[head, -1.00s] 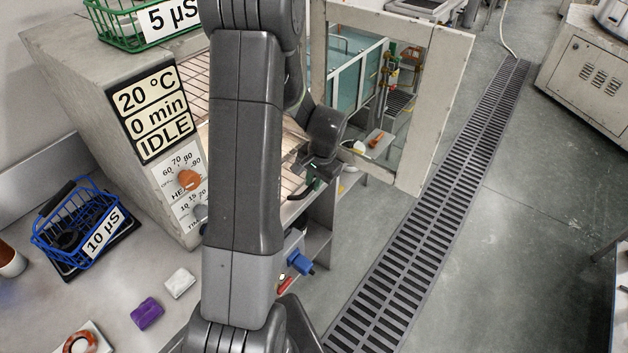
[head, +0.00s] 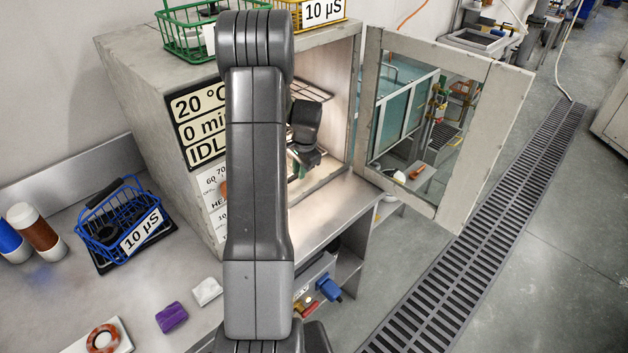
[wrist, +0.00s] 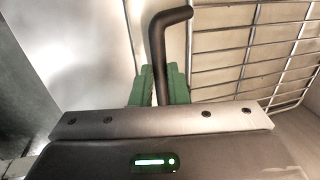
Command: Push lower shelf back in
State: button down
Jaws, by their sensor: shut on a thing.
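The grey cabinet (head: 150,85) stands with its windowed door (head: 455,150) swung open to the right. A wire shelf (head: 312,88) shows inside, partly behind my arm. In the wrist view a wire shelf (wrist: 245,45) fills the upper right; I cannot tell whether it is the lower one. My gripper (head: 302,168) is inside the cabinet opening, above its pale floor. In the wrist view its green fingers (wrist: 160,88) are shut on a black bent rod (wrist: 162,45). The rod's bent end points right, towards the shelf; contact is unclear. My arm hides much of the interior.
A green basket (head: 187,38) and a yellow basket (head: 318,12) sit on the cabinet. A blue basket (head: 118,222), a purple block (head: 171,317) and a white block (head: 207,290) lie on the left bench. A floor grate (head: 490,215) runs past the door.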

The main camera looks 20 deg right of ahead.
jog(key=shift+w+a+r, duration=0.1)
jog(key=shift+w+a, duration=0.2)
jog(key=shift+w, duration=0.45)
jog(key=c, duration=1.4)
grip_release()
jog(key=shift+w+a, duration=0.1)
jog(key=shift+w, duration=0.05)
jog(key=s+d+p, duration=0.1)
jog(key=s+d, duration=0.4)
jog(key=s, duration=0.6)
jog(key=s+d, duration=0.5)
jog(key=s, duration=0.5)
jog(key=s+r+b, duration=0.3)
jog(key=r+b, duration=0.3)
jog(key=r, duration=0.7)
jog(key=shift+s+d+r+b, duration=0.2)
jog(key=shift+s+d+b, duration=0.15)
jog(key=shift+d, duration=0.1)
